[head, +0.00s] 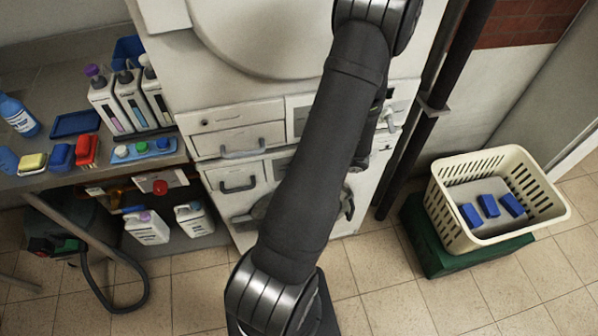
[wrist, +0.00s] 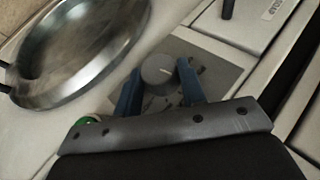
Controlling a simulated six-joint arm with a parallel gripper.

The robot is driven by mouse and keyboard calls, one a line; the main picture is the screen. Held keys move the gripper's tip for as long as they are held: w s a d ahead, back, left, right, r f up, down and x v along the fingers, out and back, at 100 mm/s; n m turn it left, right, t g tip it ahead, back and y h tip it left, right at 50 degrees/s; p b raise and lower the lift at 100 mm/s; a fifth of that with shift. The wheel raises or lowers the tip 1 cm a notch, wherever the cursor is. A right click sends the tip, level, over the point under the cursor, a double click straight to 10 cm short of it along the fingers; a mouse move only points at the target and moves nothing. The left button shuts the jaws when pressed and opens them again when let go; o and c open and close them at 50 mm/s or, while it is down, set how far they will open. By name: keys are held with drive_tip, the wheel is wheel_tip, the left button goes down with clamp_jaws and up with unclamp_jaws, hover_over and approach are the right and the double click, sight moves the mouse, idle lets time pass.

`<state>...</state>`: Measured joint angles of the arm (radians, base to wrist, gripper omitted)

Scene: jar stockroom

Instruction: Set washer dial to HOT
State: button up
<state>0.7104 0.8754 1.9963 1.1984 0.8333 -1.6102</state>
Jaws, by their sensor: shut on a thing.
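The washer dial (wrist: 157,68) is a round grey knob with a pale pointer mark on a darker grey plate (wrist: 205,62) in the wrist view. My gripper (wrist: 159,71) has a blue finger on each side of the dial and is shut on it. The lettering around the dial cannot be read, so its setting is unclear. In the head view my arm covers the dial, and the pale machine front (head: 225,117) shows around the arm.
In the wrist view a round metal rim (wrist: 118,55) lies left of the dial. In the head view, a shelf with bottles (head: 130,98) stands left. A cream basket (head: 447,207) with blue blocks sits on a green base (head: 431,262) at right. A dark pipe (head: 425,130) runs beside the machine.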

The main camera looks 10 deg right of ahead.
drive_tip(key=shift+d+f+y, duration=0.1)
drive_tip(key=shift+y, duration=0.5)
drive_tip(key=o, duration=1)
drive_tip(key=v, duration=1.7)
drive_tip(key=shift+d, duration=0.35)
drive_tip(key=shift+s+f, duration=0.1)
